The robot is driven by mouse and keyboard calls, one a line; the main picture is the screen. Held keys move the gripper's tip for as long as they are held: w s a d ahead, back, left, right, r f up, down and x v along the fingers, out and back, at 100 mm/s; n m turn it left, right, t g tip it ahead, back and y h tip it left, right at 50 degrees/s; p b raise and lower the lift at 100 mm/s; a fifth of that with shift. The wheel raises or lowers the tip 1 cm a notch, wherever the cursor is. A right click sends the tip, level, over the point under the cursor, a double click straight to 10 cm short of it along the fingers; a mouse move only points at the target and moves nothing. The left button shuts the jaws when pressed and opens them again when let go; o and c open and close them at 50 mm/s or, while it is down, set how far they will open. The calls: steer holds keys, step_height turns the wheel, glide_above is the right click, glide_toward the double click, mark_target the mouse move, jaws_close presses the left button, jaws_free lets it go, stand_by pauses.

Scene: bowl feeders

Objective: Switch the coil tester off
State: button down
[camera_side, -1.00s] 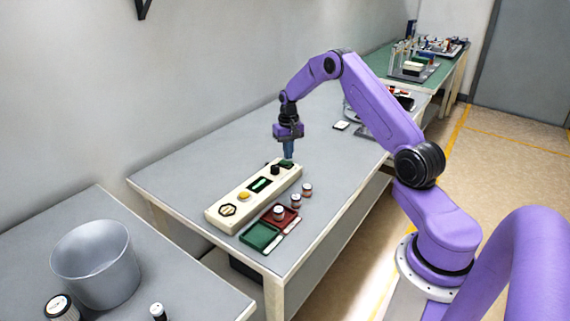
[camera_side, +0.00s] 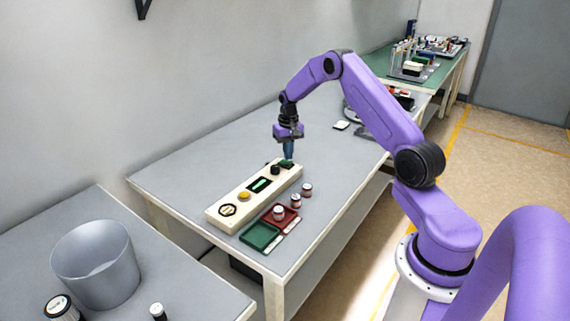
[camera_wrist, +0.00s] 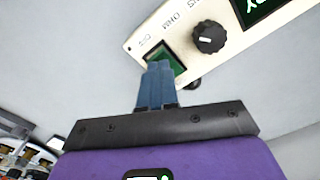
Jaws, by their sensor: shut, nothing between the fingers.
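The coil tester (camera_side: 225,205) is a long cream box lying on the grey table, with a yellow button, a small screen with green marks and a black knob on top. In the wrist view the tester (camera_wrist: 190,22) shows the black knob (camera_wrist: 208,37) and a green rocker switch (camera_wrist: 166,58) near its end. My gripper (camera_side: 288,156) is shut and empty, pointing down at the switch end. In the wrist view its blue fingertips (camera_wrist: 160,68) overlap the lower part of the switch. I cannot tell if they touch it.
A green tray (camera_side: 260,236) and a red tray (camera_side: 286,224) with a coil in it lie beside the tester. Two more coils (camera_side: 306,189) stand to their right. A grey bucket (camera_side: 97,264) stands on the nearer table.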

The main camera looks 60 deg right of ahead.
steer(key=shift+f, duration=1.05)
stand_by(0.6)
steer(key=shift+r, duration=3.55)
